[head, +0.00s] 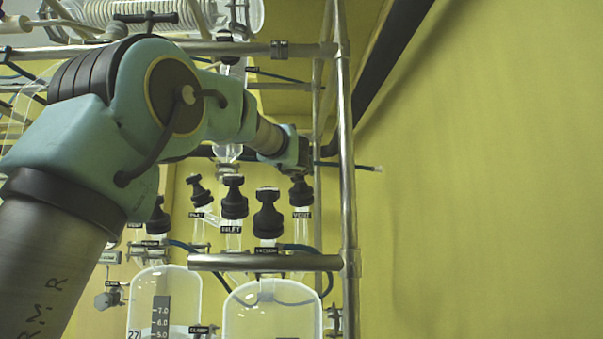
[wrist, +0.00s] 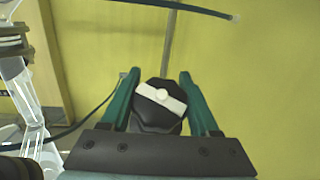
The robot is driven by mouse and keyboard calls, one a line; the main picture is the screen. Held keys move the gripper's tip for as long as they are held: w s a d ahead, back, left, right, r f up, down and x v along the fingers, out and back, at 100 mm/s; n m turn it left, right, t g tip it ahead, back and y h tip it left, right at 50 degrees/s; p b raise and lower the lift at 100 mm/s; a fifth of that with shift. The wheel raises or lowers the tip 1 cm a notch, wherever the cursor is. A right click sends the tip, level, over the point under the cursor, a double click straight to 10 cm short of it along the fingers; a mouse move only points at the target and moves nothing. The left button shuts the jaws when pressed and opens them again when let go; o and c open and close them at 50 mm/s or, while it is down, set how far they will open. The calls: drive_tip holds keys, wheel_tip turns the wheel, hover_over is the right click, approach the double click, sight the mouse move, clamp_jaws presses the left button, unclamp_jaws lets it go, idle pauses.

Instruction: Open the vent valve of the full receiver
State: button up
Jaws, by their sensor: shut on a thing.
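My gripper (head: 297,168) is at the top of the right-hand black valve knob (head: 301,191), above a label reading VENT (head: 302,215). In the wrist view my gripper (wrist: 158,76) has its two teal fingers shut on either side of this knob (wrist: 155,118), which has a white bar across its top. Another black knob (head: 158,217) stands near a second VENT label at the left, partly behind my arm. Two clear glass receivers stand below, a left one (head: 145,285) with a number scale and a right one (head: 272,318). I cannot tell the liquid level in either.
Several other black knobs stand close by, including the inlet knob (head: 233,197) and a larger front knob (head: 267,213). A metal upright (head: 346,150) and a crossbar (head: 265,262) run close to the valves. The yellow wall (head: 480,180) at the right is bare.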

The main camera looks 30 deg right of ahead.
drive_tip(key=shift+a+n+t+y, duration=0.1)
drive_tip(key=shift+n+t+y, duration=0.2)
drive_tip(key=shift+n+y, duration=0.45)
drive_tip(key=shift+w, duration=0.1)
drive_tip(key=o, duration=1.4)
drive_tip(key=b+v, duration=0.3)
drive_tip(key=v, duration=0.8)
drive_tip(key=shift+b, duration=0.35)
